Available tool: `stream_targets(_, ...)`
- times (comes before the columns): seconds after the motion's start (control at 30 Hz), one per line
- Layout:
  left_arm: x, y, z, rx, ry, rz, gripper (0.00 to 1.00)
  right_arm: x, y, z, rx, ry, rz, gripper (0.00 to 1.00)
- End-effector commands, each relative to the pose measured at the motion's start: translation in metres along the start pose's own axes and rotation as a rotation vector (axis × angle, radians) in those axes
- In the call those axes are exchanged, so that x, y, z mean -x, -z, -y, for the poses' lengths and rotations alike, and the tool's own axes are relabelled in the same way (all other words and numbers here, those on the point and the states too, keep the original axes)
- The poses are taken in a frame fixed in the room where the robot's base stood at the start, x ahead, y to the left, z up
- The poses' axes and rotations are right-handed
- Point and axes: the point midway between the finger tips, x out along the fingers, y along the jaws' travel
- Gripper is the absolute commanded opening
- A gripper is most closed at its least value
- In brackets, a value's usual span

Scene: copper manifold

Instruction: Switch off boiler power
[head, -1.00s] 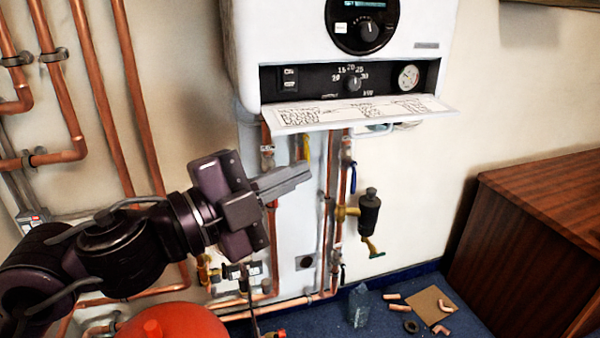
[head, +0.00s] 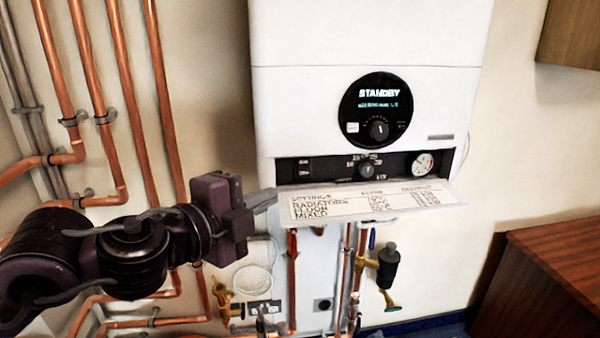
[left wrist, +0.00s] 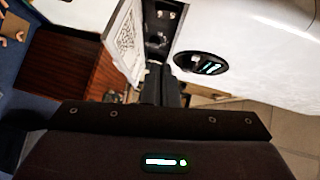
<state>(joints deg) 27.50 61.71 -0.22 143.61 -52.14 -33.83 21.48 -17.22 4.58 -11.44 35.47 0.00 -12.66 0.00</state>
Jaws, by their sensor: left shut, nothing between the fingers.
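The white boiler (head: 300,100) hangs on the wall and its round display (head: 378,112) reads STANDBY. Below it, the dark control strip (head: 325,167) carries small switches (head: 303,167) at its left end, a knob (head: 366,170) and a gauge (head: 422,165). My left gripper (head: 268,199) is shut and empty, its fingertips near the left end of the lowered flap (head: 380,200); I cannot tell whether they touch it. In the left wrist view, the shut fingers (left wrist: 162,85) point towards the control strip (left wrist: 162,25), between the flap (left wrist: 127,38) and display (left wrist: 200,64). My right gripper is not in view.
Copper pipes (head: 107,110) run up the wall at left. More pipes and a black-bodied valve (head: 388,266) sit below the boiler. A double socket (head: 264,308) is low on the wall. A wooden cabinet (head: 545,280) stands at right.

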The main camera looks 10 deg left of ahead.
Motion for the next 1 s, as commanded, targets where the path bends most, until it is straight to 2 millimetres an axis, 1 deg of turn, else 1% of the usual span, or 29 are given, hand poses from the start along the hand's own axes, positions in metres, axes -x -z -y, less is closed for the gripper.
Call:
stream_targets(0.17, -0.004, 0.001, 0.002, 0.003, -0.001, -0.003, 0.0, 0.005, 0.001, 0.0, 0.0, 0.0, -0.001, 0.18)
stream_targets(0.37, -0.023, 0.001, 0.004, 0.006, -0.005, -0.002, 0.0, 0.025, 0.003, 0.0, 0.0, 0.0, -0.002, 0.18)
stream_targets(0.4, -0.029, 0.0, 0.003, 0.007, -0.004, -0.001, 0.0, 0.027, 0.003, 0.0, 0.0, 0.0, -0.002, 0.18)
stream_targets(0.47, -0.042, 0.001, 0.003, 0.011, 0.003, -0.003, 0.0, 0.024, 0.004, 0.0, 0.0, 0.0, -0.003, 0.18)
stream_targets(0.7, -0.093, 0.001, 0.002, 0.008, 0.001, -0.004, 0.0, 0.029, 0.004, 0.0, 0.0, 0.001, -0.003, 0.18)
stream_targets(0.77, -0.105, 0.002, 0.001, 0.004, -0.001, -0.003, 0.0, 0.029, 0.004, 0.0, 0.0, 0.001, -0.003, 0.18)
stream_targets(0.8, -0.108, -0.007, 0.001, 0.004, -0.002, 0.001, 0.0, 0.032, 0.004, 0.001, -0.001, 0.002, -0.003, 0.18)
stream_targets(0.83, -0.112, -0.01, 0.001, 0.002, -0.003, 0.002, 0.0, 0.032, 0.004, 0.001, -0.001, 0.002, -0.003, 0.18)
stream_targets(1.0, -0.124, -0.023, 0.001, 0.002, -0.001, 0.0, 0.0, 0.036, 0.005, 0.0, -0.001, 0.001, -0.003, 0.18)
